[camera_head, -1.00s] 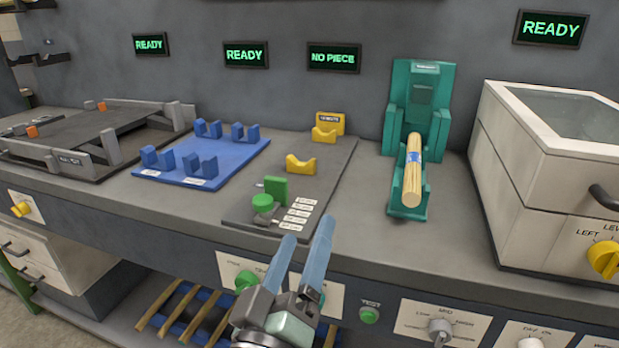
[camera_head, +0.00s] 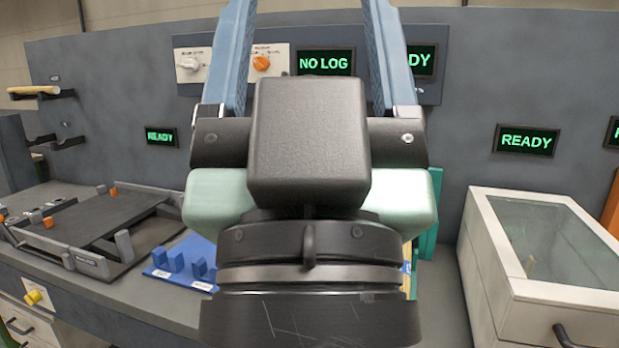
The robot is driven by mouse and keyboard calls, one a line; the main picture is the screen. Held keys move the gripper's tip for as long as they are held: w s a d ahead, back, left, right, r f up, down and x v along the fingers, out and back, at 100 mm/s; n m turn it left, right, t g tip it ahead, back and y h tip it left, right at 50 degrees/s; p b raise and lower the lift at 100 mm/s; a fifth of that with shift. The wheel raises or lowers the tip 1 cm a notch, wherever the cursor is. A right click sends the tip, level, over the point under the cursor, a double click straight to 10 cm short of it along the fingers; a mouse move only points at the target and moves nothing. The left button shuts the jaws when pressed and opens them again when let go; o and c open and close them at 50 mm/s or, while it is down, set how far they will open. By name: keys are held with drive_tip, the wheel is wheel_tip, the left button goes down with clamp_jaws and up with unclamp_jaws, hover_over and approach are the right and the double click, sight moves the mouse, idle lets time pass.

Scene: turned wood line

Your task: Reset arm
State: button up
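My gripper (camera_head: 308,45) is raised close in front of the head camera and fills the middle of the view. Its two blue fingers point up and stand wide apart, with nothing between them. The gripper body hides most of the bench middle. A small part of the green fixture (camera_head: 437,205) shows at its right side. The wooden piece that lay in that fixture is almost wholly hidden.
The white box with a glass lid (camera_head: 510,290) stands at right. The blue holder plate (camera_head: 165,270) and dark grey fixture (camera_head: 95,235) are at left. A wooden rod (camera_head: 35,90) rests on a wall bracket at far left.

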wheel_tip(320, 180, up, 14)
drive_tip(key=p, duration=1.1)
drive_tip(key=shift+p, duration=0.3)
